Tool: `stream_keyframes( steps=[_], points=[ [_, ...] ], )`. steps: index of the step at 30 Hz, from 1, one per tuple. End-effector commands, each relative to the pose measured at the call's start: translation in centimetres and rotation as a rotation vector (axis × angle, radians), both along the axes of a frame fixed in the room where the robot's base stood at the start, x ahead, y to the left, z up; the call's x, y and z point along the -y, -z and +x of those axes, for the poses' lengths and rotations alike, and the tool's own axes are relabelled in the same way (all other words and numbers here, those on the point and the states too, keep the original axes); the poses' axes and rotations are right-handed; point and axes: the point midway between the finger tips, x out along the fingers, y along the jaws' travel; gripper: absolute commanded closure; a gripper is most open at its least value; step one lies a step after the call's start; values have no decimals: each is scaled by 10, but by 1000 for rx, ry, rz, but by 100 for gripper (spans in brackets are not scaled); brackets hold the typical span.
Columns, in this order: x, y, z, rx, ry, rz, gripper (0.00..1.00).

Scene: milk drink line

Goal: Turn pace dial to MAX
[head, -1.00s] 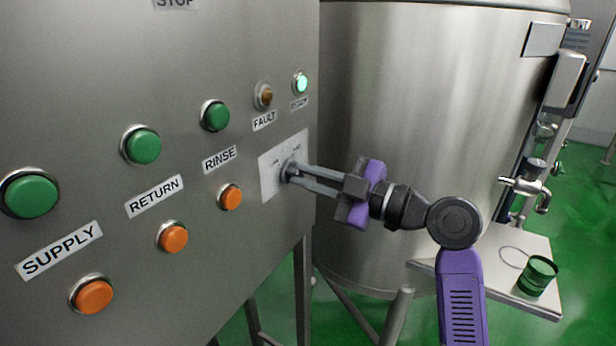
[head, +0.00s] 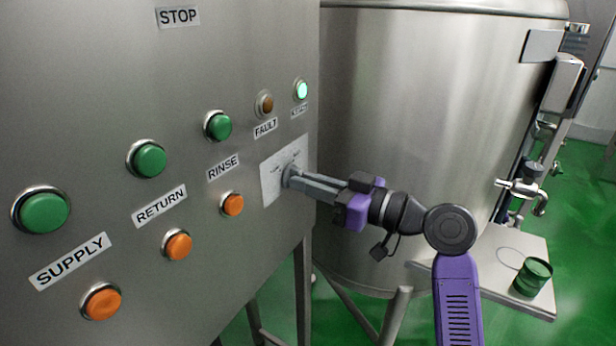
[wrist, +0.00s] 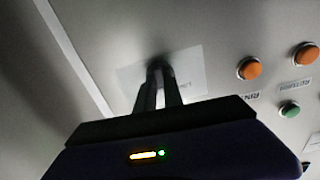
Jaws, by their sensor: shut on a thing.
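The pace dial (head: 290,174) is a small dark knob on a pale label plate (head: 271,180) at the right edge of the steel control panel. My gripper (head: 296,178) is shut on the dial, with its fingers reaching in from the right. In the wrist view the fingers (wrist: 158,80) meet at the dial in front of the plate (wrist: 190,72). The fingers hide most of the dial, and its pointer and the plate's markings are too small or covered to read.
Green buttons (head: 150,159) and orange buttons (head: 232,205) line the panel left of the dial, with a fault lamp (head: 264,104) and a lit green lamp (head: 301,91) above. A steel tank (head: 420,120) stands behind. A green cup (head: 533,277) sits on a shelf (head: 490,270).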

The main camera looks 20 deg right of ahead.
Motion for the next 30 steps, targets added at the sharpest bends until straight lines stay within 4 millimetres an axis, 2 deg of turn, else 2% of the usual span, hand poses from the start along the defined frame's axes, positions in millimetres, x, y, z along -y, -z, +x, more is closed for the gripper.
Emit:
stream_keyframes(
  steps=[18,30],
  points=[
    [-1,-2,-1,-323,0,440,100],
    [0,0,-1,-424,0,580,100]
  ],
)
